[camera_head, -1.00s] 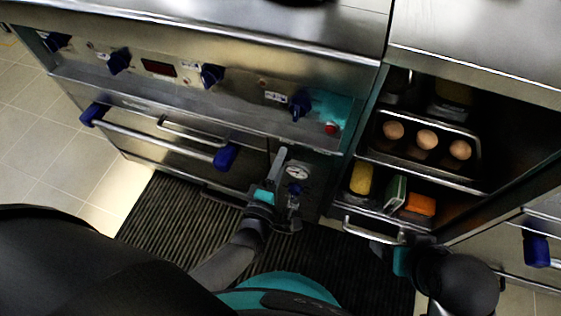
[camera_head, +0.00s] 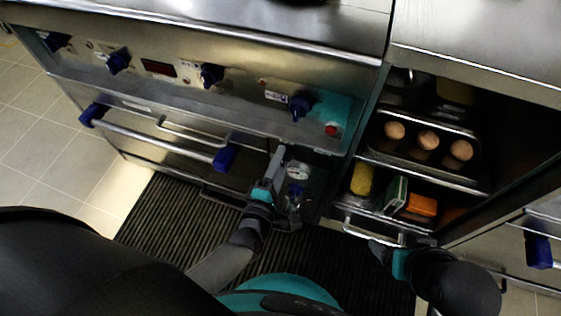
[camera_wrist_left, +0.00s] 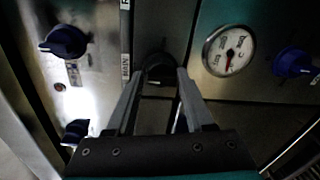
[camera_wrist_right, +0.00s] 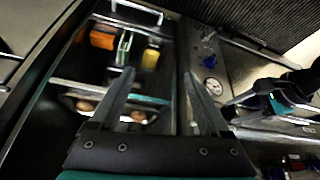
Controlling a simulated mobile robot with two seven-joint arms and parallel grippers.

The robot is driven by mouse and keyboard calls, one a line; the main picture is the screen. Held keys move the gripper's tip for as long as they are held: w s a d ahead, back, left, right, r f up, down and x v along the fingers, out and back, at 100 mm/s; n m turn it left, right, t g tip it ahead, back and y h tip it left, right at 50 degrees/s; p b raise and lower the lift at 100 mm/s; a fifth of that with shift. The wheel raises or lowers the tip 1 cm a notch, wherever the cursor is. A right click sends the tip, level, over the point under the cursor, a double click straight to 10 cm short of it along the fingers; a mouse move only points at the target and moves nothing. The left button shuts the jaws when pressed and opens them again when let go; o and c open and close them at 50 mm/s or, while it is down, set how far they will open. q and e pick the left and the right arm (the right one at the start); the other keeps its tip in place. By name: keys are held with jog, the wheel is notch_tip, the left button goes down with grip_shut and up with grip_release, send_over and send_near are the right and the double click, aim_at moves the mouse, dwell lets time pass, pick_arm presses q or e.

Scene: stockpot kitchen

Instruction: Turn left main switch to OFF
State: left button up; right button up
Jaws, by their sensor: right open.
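A dark rotary switch (camera_wrist_left: 160,70) shows in the left wrist view, on the panel beside a vertical label strip that appears to read MAIN. My left gripper (camera_wrist_left: 161,82) is open, with one finger on each side of the switch in that view; I cannot tell if they touch it. In the head view my left gripper (camera_head: 278,156) is at the front of the stove, left of the gauge, and hides the switch. My right gripper (camera_head: 376,246) is low at the right, near the cabinet's lower handle. It is open and empty in the right wrist view (camera_wrist_right: 158,75).
A round white gauge (camera_head: 298,172) and a blue valve knob (camera_head: 295,189) sit just right of my left gripper. A blue stove knob (camera_head: 300,107) and red button (camera_head: 332,130) are above. The open cabinet holds an egg tray (camera_head: 462,180) and a yellow item (camera_head: 362,180).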

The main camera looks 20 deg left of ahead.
pick_arm(q)
jog(key=o, duration=0.3)
jog(key=shift+o, duration=0.2)
jog(key=s+p, duration=0.3)
jog(key=s, duration=1.2)
jog(key=shift+a+r, duration=0.25)
jog(key=shift+r, duration=0.2)
pick_arm(e)
notch_tip(320, 180, down, 7)
jog(key=g, duration=0.1)
jog(key=shift+s+d+r+g, duration=0.2)
jog(key=shift+s+d+g, duration=0.05)
jog(key=shift+g, duration=0.05)
pick_arm(q)
jog(key=shift+s, duration=0.1)
